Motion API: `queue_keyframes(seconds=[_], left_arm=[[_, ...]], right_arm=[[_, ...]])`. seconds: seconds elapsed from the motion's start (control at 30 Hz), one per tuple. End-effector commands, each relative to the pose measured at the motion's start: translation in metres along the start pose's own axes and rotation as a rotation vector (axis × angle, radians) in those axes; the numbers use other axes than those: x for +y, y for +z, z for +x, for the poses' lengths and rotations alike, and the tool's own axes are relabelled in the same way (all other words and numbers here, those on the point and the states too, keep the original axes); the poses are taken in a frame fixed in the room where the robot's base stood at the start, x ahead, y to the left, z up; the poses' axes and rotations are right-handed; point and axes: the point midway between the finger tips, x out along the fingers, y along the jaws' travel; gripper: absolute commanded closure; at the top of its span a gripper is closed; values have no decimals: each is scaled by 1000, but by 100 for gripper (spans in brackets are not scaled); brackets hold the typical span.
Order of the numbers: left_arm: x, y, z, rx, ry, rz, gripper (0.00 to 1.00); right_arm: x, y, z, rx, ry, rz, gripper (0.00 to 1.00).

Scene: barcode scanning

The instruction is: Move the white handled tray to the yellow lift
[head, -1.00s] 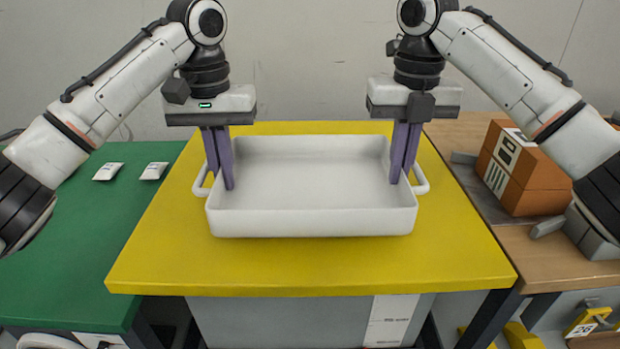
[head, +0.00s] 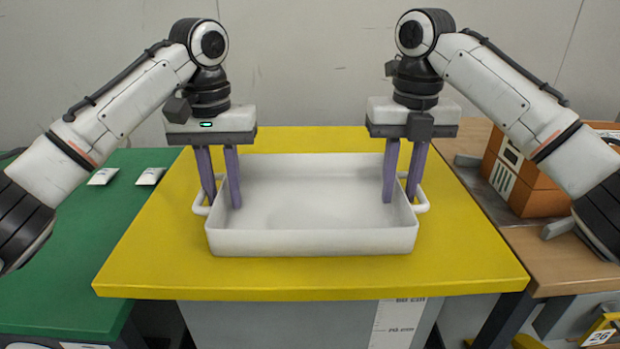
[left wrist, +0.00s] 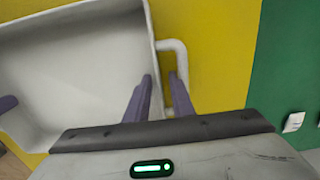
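The white handled tray (head: 312,243) is empty and level on the yellow lift top (head: 310,278), near its middle, and appears to rest on it. My left gripper (head: 221,200) is at the tray's left wall. Its purple fingers are apart, one inside the tray and one outside by the left handle (head: 200,203). The left wrist view also shows the left gripper (left wrist: 160,100) with a finger on each side of the tray wall (left wrist: 150,40). My right gripper (head: 400,198) straddles the right wall by the right handle (head: 422,197), its fingers also apart.
A green table (head: 75,270) with two small white packets (head: 103,176) (head: 150,176) lies left of the lift. A wooden table (head: 565,262) with an orange-brown box (head: 525,180) stands to the right. Yellow surface is bare in front of the tray.

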Motion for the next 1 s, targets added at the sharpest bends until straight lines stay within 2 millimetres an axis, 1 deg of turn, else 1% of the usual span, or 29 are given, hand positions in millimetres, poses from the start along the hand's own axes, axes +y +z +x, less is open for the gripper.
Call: queue_keyframes(seconds=[0.17, 0.4, 0.5, 0.6, 0.7, 0.87, 0.97, 1.0], left_arm=[[0, -1, -19, 4, -1, 0, 78], [0, -1, -70, 7, -3, -3, 78], [0, -1, -89, 6, -2, -2, 78], [0, 0, -104, 2, -2, -1, 78], [0, 0, -114, 2, -1, -1, 78], [0, 0, -120, 1, 0, 1, 78], [0, 0, -120, 1, 0, 1, 78], [0, 0, -120, 1, 0, 1, 78]], right_arm=[[0, 0, 0, 0, 0, 0, 78], [0, 0, 0, 0, 0, 0, 78], [0, 0, 0, 0, 0, 0, 78], [0, 0, 0, 0, 0, 0, 78], [0, 0, 0, 0, 0, 0, 78], [0, 0, -5, -1, 0, 0, 78], [0, 0, -19, -3, -2, 0, 78], [0, 0, -27, -4, -1, 1, 78]])
